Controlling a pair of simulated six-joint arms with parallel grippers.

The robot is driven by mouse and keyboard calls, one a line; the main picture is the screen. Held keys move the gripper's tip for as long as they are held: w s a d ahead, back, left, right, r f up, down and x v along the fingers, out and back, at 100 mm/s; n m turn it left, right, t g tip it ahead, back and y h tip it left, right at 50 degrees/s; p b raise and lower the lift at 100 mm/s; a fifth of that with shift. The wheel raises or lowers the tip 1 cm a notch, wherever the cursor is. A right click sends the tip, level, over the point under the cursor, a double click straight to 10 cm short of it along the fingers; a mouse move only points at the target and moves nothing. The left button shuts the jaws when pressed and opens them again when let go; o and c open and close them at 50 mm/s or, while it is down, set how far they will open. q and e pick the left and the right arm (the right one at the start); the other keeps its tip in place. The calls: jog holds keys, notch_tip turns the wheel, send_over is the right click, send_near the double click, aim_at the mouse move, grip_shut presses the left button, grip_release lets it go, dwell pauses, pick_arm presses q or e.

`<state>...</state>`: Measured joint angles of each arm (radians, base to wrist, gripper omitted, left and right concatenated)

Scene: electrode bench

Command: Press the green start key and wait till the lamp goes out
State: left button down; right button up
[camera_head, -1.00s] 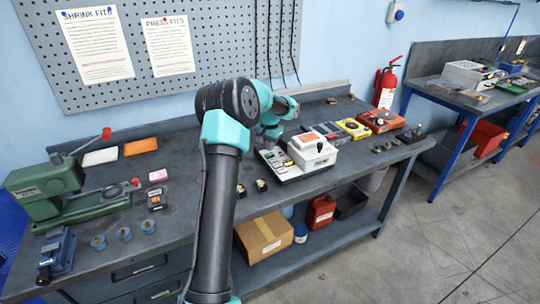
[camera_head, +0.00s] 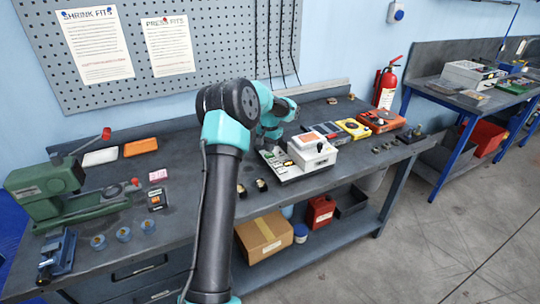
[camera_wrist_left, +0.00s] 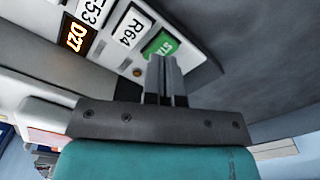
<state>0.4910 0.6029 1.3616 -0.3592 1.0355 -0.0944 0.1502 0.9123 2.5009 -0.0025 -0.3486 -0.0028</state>
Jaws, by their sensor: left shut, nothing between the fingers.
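The green start key (camera_wrist_left: 160,45) shows in the left wrist view, on the pale panel of the bench unit (camera_head: 312,152). My left gripper (camera_wrist_left: 166,62) is shut and empty, with its fingertips at the near edge of the key and partly covering it. I cannot tell whether they touch or press it. A small round orange-brown spot (camera_wrist_left: 137,72) on the panel may be the lamp; I cannot tell whether it is lit. In the head view my left wrist (camera_head: 272,128) is over the unit's left side, and the key is too small to make out. My right gripper is not in view.
An orange-lit display (camera_wrist_left: 74,37) and white labels sit beside the key. Yellow (camera_head: 352,128) and orange-red (camera_head: 380,120) instruments stand to the right of the unit. A green press (camera_head: 60,190) stands at the left of the bench (camera_head: 190,165). The bench front between them has some clear room.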

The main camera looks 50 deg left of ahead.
pick_arm(q)
jog(key=shift+f, duration=0.95)
dwell(0.7)
jog(key=shift+r, duration=3)
